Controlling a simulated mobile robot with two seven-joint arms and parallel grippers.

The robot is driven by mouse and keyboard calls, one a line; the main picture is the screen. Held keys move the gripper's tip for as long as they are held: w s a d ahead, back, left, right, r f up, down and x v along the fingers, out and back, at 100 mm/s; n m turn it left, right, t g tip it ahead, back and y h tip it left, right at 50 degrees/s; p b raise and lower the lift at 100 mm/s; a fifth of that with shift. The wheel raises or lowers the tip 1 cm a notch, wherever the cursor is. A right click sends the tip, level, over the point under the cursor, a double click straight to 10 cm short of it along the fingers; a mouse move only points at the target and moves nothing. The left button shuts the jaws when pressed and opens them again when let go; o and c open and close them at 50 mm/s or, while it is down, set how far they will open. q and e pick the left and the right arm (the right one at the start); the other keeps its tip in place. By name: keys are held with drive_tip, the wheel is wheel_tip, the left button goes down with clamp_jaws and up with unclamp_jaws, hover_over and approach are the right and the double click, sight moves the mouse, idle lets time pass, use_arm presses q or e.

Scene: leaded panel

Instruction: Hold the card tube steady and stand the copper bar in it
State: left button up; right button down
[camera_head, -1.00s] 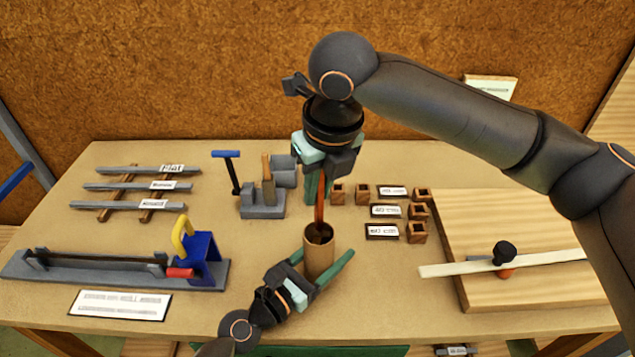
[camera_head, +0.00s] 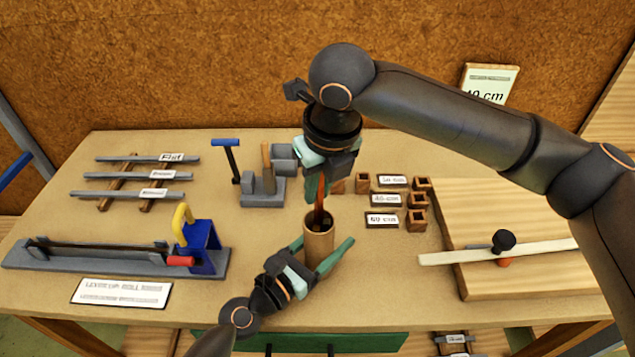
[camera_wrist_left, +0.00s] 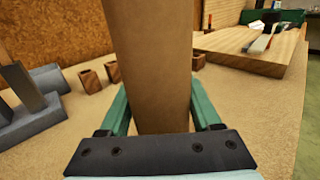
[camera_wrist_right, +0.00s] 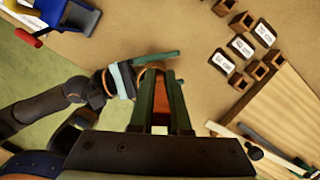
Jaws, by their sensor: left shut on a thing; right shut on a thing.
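The tan card tube (camera_head: 319,245) stands upright near the front middle of the table. My left gripper (camera_head: 318,262) is shut around it from the front left; the tube also fills the middle of the left wrist view (camera_wrist_left: 150,65). My right gripper (camera_head: 318,180) points down above the tube and is shut on the copper bar (camera_head: 319,208). The bar hangs roughly upright, its lower end at or just inside the tube's mouth; how deep it reaches cannot be told. In the right wrist view the bar (camera_wrist_right: 160,105) shows between the fingers.
A grey tool block (camera_head: 262,196) stands behind the tube. Small wooden blocks (camera_head: 417,220) and length labels (camera_head: 382,220) lie to the right, beside a wooden board (camera_head: 520,275). A grey fixture with a blue part (camera_head: 203,250) is at left. Grey bars (camera_head: 130,176) lie behind it.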

drive_tip(key=shift+s+x, duration=0.2)
drive_tip(key=shift+x, duration=0.8)
drive_tip(key=shift+d+f, duration=0.1)
drive_tip(key=c, duration=0.8)
unclamp_jaws()
drive_tip(key=v, duration=1.2)
use_arm(q)
drive_tip(key=o, duration=1.5)
drive_tip(key=shift+s+a, duration=0.1)
